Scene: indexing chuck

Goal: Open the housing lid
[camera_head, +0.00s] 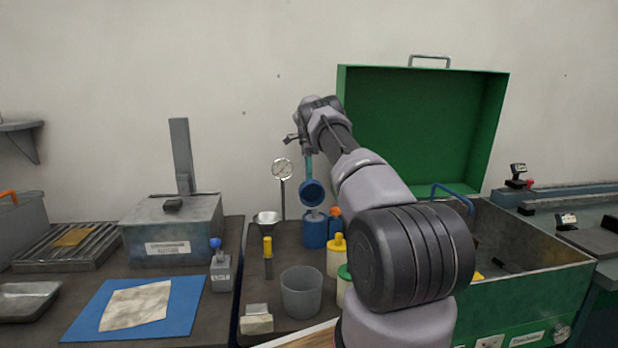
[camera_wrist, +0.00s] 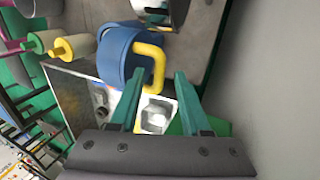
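A blue cylindrical body (camera_head: 314,233) stands on the middle bench; I take it as the housing. A round blue part (camera_head: 312,190) with a dark face, which looks like its lid, is tilted up above it. In the wrist view a blue rounded part (camera_wrist: 116,55) carries a curved yellow handle (camera_wrist: 155,68). My gripper (camera_head: 308,165) points down just above the round blue part. In the wrist view its teal fingers (camera_wrist: 157,85) are apart, with the handle's end near the gap. I cannot tell whether they touch it.
A dial gauge (camera_head: 282,169), a funnel (camera_head: 267,218), a grey cup (camera_head: 301,292) and bottles (camera_head: 335,258) stand close by. An open green case (camera_head: 530,290) is at right. A closed grey box (camera_head: 172,235) with a dark knob is at left.

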